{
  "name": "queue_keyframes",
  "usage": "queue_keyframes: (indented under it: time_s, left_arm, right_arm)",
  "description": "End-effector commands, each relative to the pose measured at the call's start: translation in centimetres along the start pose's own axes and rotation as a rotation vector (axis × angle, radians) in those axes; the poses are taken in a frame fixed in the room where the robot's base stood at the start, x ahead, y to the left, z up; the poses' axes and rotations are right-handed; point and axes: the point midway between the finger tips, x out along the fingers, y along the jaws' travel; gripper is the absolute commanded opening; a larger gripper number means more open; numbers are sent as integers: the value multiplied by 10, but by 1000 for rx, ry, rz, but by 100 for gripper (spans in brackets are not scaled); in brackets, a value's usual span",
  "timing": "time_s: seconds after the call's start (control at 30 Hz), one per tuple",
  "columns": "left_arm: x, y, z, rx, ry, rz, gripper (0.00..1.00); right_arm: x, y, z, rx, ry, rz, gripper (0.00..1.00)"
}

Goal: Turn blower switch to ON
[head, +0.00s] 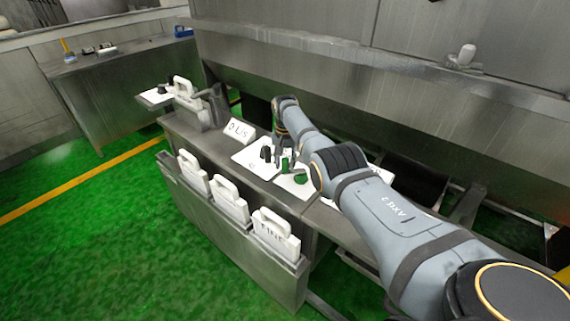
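A metal console with white label plates on its top carries several small knobs. A black knob (265,152) stands on one white plate (248,163). A green knob (301,179) stands on the plate to the right of it. Lettering on the plates is too small to read, so I cannot tell which knob is the blower switch. My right gripper (283,158) points down over the console, close beside the black knob and a dark green part. Its fingertips are small and partly merged with the knobs, so contact and opening cannot be told. My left gripper is not in view.
White handled holders (229,203) hang along the console's front. A white sign (239,130) and a dark upright part (218,105) stand at the console's far end. A large metal drum housing (330,80) runs behind. Green floor (90,240) lies open at left.

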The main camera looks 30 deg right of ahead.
Motion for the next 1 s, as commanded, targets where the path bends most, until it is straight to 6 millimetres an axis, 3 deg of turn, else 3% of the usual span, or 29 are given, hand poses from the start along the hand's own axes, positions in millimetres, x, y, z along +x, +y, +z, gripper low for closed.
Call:
queue_keyframes:
  time_s: [0.3,0.43,0.8,1.0]
  left_arm:
    - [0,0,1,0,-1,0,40]
    - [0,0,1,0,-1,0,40]
    - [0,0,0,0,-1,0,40]
    - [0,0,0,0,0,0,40]
  right_arm:
    - [2,0,1,-1,-3,2,48]
    - [-7,0,0,-1,-2,1,48]
    - [-91,0,0,-1,-1,0,48]
    - [-116,0,0,-1,-3,1,48]
